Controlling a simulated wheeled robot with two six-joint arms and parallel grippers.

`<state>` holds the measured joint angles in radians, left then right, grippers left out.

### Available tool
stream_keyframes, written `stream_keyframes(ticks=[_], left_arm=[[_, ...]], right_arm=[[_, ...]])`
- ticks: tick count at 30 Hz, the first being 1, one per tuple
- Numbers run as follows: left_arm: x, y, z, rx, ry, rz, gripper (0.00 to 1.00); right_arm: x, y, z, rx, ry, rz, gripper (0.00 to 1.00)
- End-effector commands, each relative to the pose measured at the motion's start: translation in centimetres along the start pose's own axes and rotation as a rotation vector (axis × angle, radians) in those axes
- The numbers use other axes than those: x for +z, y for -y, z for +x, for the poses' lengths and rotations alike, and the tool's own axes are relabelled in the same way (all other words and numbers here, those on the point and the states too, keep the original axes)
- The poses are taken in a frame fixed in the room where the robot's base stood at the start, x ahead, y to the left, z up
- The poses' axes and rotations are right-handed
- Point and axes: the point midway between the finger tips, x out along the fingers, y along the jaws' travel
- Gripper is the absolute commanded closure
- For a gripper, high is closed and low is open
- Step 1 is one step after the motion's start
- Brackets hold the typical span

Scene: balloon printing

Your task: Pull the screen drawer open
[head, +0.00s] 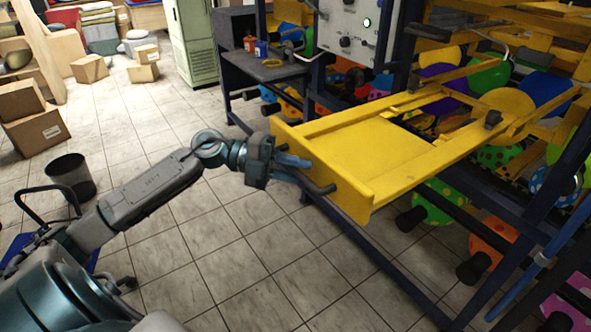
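The yellow screen drawer (375,150) is a flat framed tray with an upright front panel (345,191) in a dark blue rack. A dark handle (322,188) sticks out from the front panel, partly hidden by my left gripper. My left gripper (303,171) is at the handle, its two blue fingers apart, one above the other, close to the panel. Whether the fingers touch the handle cannot be told. At the lower right edge, blue and dark parts (543,258) may belong to my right gripper; its state is unclear.
A black bin (70,176) and cardboard boxes (37,130) are at left. The tiled floor before the drawer is clear.

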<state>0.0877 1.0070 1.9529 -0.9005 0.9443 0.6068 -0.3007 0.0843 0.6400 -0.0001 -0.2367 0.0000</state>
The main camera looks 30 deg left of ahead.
Motion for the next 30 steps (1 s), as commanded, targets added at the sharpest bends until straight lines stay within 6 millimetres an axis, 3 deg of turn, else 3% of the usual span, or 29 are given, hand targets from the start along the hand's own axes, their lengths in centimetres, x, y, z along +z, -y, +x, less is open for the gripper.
stream_keyframes(ticks=[8,25,30], left_arm=[[0.0,-0.1,-0.7,0.003,0.0,0.0,0.77],[0.1,-0.1,-5.5,0.007,0.003,-0.003,0.77],[-0.1,0.3,-7.2,0.008,-0.003,-0.008,0.77]], right_arm=[[0.3,0.2,0.2,-0.002,0.003,0.001,0.64],[-0.2,0.8,0.3,-0.007,-0.004,0.003,0.64],[0.0,0.4,-2.0,-0.006,-0.001,0.002,0.64]])
